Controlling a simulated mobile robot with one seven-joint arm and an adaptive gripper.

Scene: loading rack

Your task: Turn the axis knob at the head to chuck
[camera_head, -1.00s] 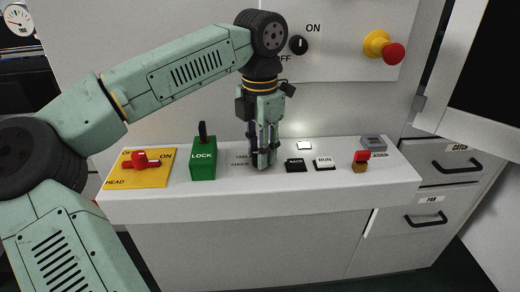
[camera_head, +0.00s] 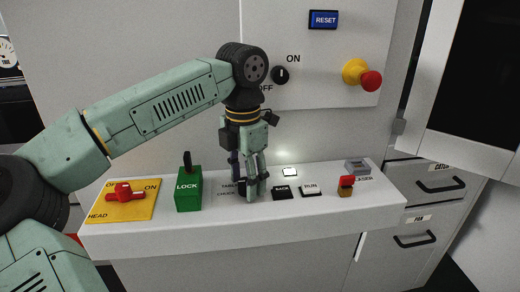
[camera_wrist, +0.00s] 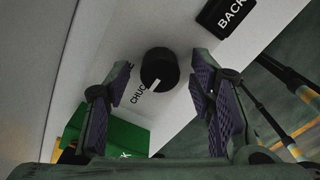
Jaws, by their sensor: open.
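The axis knob is a black round knob with a white pointer line, in the wrist view (camera_wrist: 159,67). The line points down and slightly left there, roughly towards the printed CHUCK label (camera_wrist: 138,92), which is partly cut off. My gripper (camera_wrist: 162,82) is open, its two purple-padded fingers apart on either side of the knob in that view. I see no clear finger contact. In the head view my gripper (camera_head: 252,191) points down over the panel beside the TABLE and CHUCK labels (camera_head: 229,189). The fingers mostly hide the knob there.
A green LOCK block with a black lever (camera_head: 188,187) stands to the left, beyond it a red HEAD switch (camera_head: 125,193). To the right are the black BACK button (camera_head: 283,192), white RUN button (camera_head: 311,190) and red-topped key switch (camera_head: 346,186). A wall panel (camera_head: 310,60) rises behind.

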